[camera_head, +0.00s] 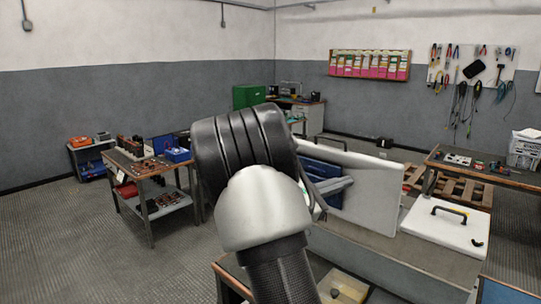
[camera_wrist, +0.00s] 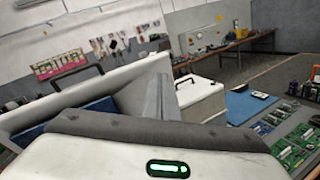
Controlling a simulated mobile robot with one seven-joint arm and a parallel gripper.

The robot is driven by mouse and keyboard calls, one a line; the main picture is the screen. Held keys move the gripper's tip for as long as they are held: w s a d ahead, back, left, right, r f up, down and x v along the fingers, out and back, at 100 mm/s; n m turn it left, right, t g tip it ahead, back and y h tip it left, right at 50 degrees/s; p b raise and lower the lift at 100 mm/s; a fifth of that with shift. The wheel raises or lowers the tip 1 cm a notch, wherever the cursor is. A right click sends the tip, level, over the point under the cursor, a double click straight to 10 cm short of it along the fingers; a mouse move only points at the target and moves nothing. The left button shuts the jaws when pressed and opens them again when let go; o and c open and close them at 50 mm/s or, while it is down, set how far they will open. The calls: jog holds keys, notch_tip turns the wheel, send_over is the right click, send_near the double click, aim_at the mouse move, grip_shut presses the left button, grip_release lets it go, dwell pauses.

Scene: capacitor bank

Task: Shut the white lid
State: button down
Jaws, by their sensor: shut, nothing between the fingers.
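The white lid (camera_head: 375,192) stands raised and tilted up on the long bench in the head view, with a black handle at its top edge. It also shows at the left in the wrist view (camera_wrist: 105,82), with blue parts on its near side. My gripper (camera_wrist: 158,84) is shut and empty, close beside the lid's near face in the wrist view. I cannot tell whether it touches the lid. In the head view my arm hides most of the gripper and part of the lid.
A second white lid (camera_head: 438,224) with a black handle lies flat to the right. A workbench (camera_head: 480,175) stands at the back right, with wooden pallets (camera_head: 455,190) near it. A tool cart (camera_head: 150,172) stands at the left. Circuit boards (camera_wrist: 280,135) lie at the right in the wrist view.

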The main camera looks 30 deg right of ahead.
jog(key=w+a+f+n+t+h, duration=0.1)
jog(key=w+f+n+t+h, duration=0.15)
jog(key=w+n+t, duration=0.75)
jog(key=g+p, duration=0.2)
send_near(340, 142)
jog(key=shift+m, duration=0.4)
jog(key=x, duration=0.6)
jog(key=shift+w+d, duration=0.15)
jog(key=shift+d, duration=0.05)
jog(key=shift+r, duration=0.1)
